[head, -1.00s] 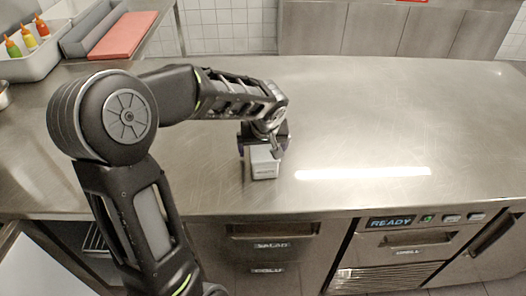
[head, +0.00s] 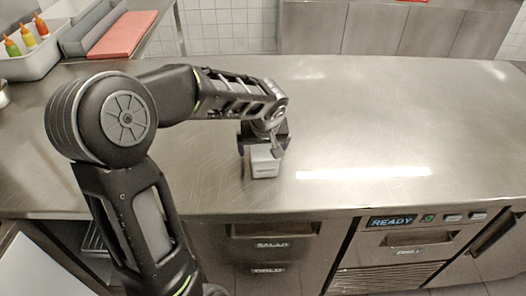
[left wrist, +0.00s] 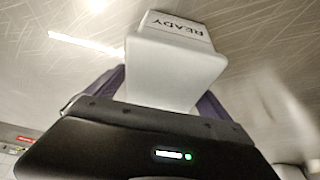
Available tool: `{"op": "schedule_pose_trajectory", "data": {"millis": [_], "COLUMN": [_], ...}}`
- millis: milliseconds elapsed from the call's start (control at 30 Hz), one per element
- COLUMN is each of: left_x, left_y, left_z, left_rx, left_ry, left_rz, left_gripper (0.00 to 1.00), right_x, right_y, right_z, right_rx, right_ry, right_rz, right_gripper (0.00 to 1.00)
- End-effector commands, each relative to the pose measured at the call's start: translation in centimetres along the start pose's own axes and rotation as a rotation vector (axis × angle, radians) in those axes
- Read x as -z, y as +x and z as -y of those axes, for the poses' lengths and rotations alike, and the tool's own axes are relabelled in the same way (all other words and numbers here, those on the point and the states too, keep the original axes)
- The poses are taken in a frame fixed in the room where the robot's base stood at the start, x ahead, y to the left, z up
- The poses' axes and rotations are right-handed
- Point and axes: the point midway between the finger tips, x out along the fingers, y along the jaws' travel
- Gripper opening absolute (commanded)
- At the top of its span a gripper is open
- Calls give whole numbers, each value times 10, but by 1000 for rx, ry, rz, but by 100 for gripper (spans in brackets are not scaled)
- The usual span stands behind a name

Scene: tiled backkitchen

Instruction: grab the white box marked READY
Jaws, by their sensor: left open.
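The white box (head: 264,164) stands on the steel counter under my left gripper (head: 264,146) in the head view. In the left wrist view the box (left wrist: 178,55) shows a READY label on its face, upside down in the picture. My left gripper (left wrist: 163,88) is open, with a dark purple finger on each side of the box. I cannot tell whether either finger touches it. The gripper body hides the near part of the box in the wrist view. My right gripper is not in view.
The steel counter (head: 400,120) is clear to the right of the box. A tray with sauce bottles (head: 30,38) and a red board (head: 124,35) are at the back left. A READY display (head: 391,222) and drawers are on the counter front.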

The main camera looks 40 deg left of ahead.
Motion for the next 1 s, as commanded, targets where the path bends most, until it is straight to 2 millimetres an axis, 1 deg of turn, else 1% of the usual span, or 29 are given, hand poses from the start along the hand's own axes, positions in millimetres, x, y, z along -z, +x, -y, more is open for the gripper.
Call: {"op": "schedule_pose_trajectory", "data": {"millis": [533, 1000], "left_x": [0, 0], "left_y": [1, 1], "left_z": [0, 0], "left_rx": [0, 0], "left_ry": [1, 1], "left_rz": [0, 0], "left_gripper": [93, 54], "right_x": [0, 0], "right_y": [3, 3], "right_z": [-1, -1], "right_rx": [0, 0], "right_ry": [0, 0], "right_rz": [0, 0], "right_gripper": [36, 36]}}
